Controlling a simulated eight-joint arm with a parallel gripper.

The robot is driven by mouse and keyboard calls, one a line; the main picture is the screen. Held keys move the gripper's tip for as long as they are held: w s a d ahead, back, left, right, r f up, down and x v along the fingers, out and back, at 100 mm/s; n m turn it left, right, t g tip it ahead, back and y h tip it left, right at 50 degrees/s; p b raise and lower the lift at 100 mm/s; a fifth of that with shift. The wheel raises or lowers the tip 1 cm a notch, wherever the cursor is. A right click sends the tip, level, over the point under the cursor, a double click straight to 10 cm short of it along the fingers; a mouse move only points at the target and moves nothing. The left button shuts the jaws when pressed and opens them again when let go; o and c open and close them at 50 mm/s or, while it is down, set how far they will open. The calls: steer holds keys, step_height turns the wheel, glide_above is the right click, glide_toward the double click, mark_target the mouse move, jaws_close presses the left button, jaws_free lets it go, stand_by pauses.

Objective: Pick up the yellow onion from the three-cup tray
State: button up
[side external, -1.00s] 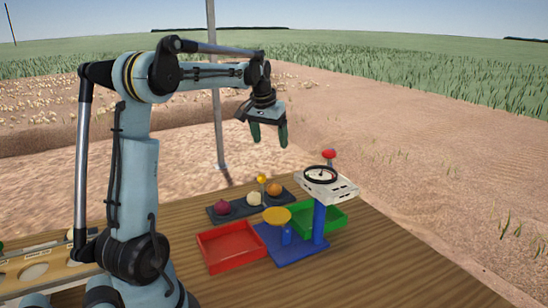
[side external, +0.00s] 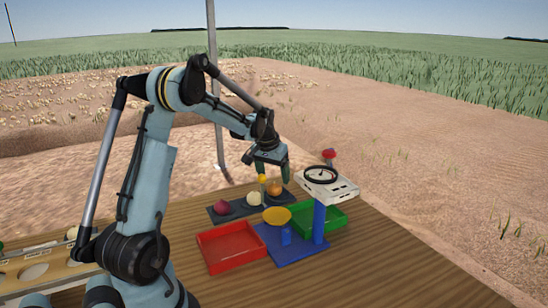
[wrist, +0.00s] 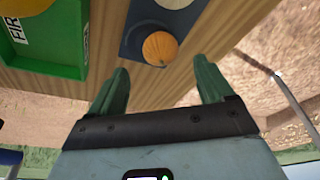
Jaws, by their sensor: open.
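The yellow onion (side external: 274,189), golden-orange and round, sits in the right-end cup of the dark three-cup tray (side external: 238,213). A red onion (side external: 222,208) and a white onion (side external: 254,199) sit in the other cups. My gripper (side external: 274,175) is open and empty, fingers pointing down, just above the yellow onion. In the wrist view the yellow onion (wrist: 160,48) lies beyond the fingertips, roughly centred between the two green fingers. The white onion (wrist: 174,3) is cut off at the top edge.
A red bin (side external: 231,262), a green bin (side external: 333,218) and a blue scale stand (side external: 319,224) with a yellow pan (side external: 277,215) and a white dial head (side external: 328,185) stand close by. Bare table lies at front right.

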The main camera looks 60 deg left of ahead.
mark_target(274, 183)
steer(key=shift+s+x, duration=0.1)
steer(key=shift+x, duration=1)
steer(key=shift+s+x, duration=0.15)
steer(key=shift+x, duration=0.95)
steer(key=shift+d+f, duration=0.1)
steer(key=c, duration=1.1)
steer(key=shift+c, duration=0.2)
